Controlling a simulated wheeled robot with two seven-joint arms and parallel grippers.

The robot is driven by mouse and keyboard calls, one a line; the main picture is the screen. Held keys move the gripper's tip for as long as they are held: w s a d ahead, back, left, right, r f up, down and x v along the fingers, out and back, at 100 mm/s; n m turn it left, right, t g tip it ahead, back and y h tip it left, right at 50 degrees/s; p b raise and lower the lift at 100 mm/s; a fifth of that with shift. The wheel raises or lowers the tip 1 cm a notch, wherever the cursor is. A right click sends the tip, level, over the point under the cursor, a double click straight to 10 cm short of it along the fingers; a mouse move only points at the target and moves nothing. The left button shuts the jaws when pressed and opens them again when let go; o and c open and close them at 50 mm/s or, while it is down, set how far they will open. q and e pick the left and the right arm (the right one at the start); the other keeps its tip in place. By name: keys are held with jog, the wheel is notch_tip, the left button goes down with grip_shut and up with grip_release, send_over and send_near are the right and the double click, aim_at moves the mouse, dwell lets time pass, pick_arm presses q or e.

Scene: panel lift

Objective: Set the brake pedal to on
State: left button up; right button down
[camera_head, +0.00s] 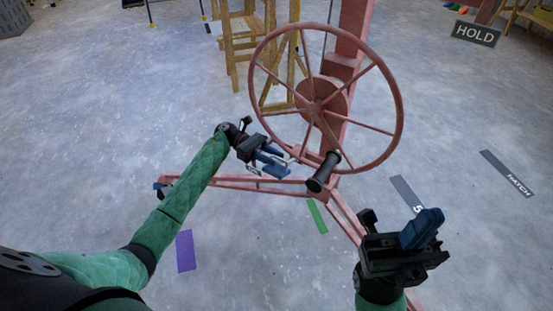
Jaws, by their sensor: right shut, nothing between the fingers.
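The pink-red panel lift stands in the middle with its large spoked wheel (393,75) and a black crank handle (323,172) at the wheel's lower edge. I cannot clearly pick out the brake pedal; the lift's lower parts are partly hidden behind my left gripper. My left gripper (277,163) is left of the black handle, below the wheel, with its blue fingers apart and nothing clearly between them. My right gripper (423,227) is at lower right, shut and empty, apart from the lift.
Pink-red base legs (235,184) spread over the grey floor. A wooden frame (240,45) stands behind the wheel. A HOLD sign (475,34) is at upper right. Floor marks include a HATCH label (507,174), a purple patch (186,251) and a green strip (317,216). The left floor is largely clear.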

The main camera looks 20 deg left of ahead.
pick_arm(q)
jog(key=shift+x, duration=0.95)
grip_shut()
